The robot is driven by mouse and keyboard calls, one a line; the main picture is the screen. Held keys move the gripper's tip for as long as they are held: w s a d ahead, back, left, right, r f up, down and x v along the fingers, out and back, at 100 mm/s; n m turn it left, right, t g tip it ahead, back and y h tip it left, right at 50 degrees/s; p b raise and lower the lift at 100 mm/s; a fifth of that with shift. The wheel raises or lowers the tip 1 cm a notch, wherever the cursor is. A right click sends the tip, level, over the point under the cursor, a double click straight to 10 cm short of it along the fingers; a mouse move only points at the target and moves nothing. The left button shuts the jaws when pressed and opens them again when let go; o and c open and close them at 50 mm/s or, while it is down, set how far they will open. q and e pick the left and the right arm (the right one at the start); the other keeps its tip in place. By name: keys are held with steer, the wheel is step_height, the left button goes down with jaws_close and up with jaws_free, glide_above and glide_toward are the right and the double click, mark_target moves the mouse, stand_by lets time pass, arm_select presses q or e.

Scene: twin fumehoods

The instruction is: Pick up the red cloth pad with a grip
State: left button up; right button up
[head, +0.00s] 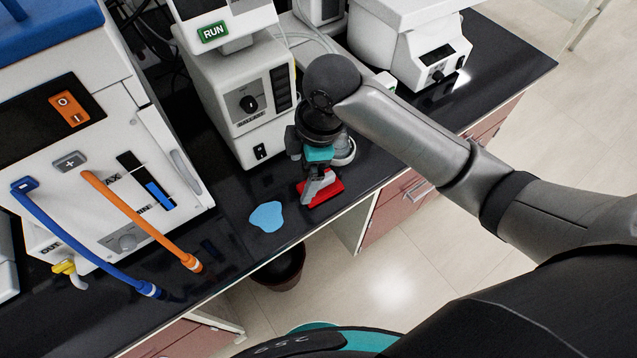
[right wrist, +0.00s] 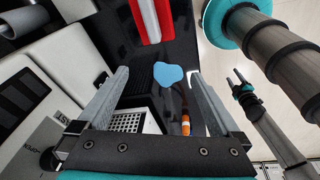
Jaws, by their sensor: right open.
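The red cloth pad (head: 329,190) lies on the black bench top near its front edge, partly hidden by my right gripper. In the right wrist view the pad (right wrist: 166,20) is at the top, cut off by the frame, with a pale grip strip along its middle. My right gripper (head: 319,185) is over the pad in the head view. Its fingers (right wrist: 158,75) are apart with nothing held between them; whether they touch the pad cannot be told. My left gripper (right wrist: 239,82) shows small in the right wrist view, away from the pad; its jaw opening is unclear.
A flat light-blue patch (head: 266,216) lies on the bench left of the pad. A white instrument (head: 240,95) stands behind, and a large white machine (head: 100,150) with blue and orange hoses stands left. A dark bin (head: 280,272) is below the bench edge.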

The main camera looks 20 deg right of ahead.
steer(key=w+d+r+n+g+h, duration=0.1)
steer(key=w+d+r+n+h, duration=0.15)
steer(key=d+r+n, duration=0.2)
steer(key=shift+m, duration=0.35)
steer(key=f, duration=0.4)
steer(key=f+b, duration=0.1)
steer(key=f, duration=0.9)
steer(key=shift+w+d, duration=0.2)
steer(key=shift+d, duration=0.05)
steer(key=shift+c, duration=0.2)
steer(key=c, duration=1.3)
steer(key=shift+o, duration=0.2)
steer(key=shift+r, duration=0.15)
step_height(320, 180, up, 20)
steer(key=p, duration=0.2)
